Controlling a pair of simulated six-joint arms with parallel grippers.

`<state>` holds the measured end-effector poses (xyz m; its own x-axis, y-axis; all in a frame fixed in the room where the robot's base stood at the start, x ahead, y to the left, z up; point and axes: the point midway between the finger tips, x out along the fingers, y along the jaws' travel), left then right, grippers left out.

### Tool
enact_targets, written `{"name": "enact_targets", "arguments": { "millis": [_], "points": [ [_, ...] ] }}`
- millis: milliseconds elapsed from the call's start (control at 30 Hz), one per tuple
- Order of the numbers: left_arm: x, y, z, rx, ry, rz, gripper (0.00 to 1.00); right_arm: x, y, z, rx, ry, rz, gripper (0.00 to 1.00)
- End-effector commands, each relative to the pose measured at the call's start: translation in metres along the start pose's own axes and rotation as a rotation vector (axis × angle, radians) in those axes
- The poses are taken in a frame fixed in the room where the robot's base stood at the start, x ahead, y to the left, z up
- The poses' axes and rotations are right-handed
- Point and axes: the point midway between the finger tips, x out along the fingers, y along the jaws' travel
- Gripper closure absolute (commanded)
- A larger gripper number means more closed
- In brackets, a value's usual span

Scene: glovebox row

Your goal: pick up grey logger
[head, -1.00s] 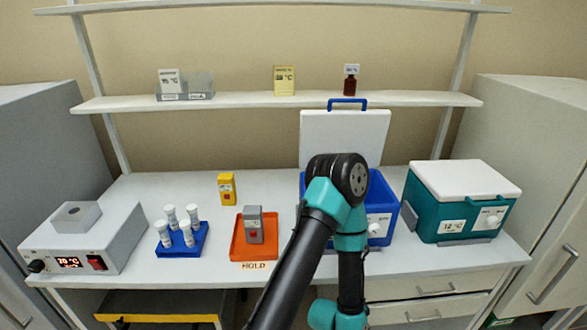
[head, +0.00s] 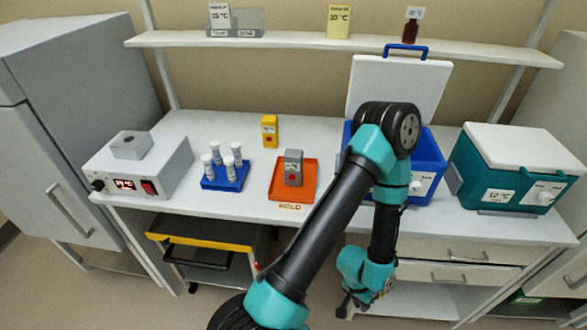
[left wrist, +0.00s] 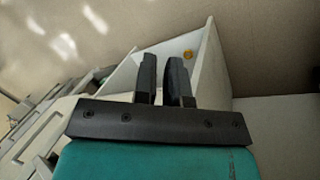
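My left gripper (head: 346,303) hangs low in front of the bench, below the bench top and away from the logger. In the left wrist view its two dark fingers (left wrist: 162,80) stand close together with a narrow gap and nothing between them. The logger is not visible in that view. My right gripper is not in view.
A yellow logger (head: 269,131) stands behind the tray. A blue rack (head: 225,178) with white-capped vials and a grey heater box (head: 140,165) are to its left. My left arm partly covers an open blue cooler (head: 428,160). A teal cooler (head: 510,180) is at right.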

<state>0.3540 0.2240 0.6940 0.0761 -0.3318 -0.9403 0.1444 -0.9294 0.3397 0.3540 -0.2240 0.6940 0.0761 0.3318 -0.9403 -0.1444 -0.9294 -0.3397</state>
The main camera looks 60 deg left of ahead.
Motion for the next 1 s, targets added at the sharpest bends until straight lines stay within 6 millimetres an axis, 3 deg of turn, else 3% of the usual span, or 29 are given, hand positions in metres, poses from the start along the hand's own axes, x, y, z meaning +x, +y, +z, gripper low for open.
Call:
{"name": "enact_targets", "arguments": {
  "millis": [67,700,1000],
  "points": [
    [0.0,0.0,0.0,0.0,0.0,0.0,0.81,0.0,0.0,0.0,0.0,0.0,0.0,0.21],
    [0.0,0.0,0.0,0.0,0.0,0.0,0.21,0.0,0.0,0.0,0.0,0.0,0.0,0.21],
    [-0.0035,0.0022,-0.0061,-0.011,0.007,0.003,0.21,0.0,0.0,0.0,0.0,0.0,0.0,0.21]
  ]
}}
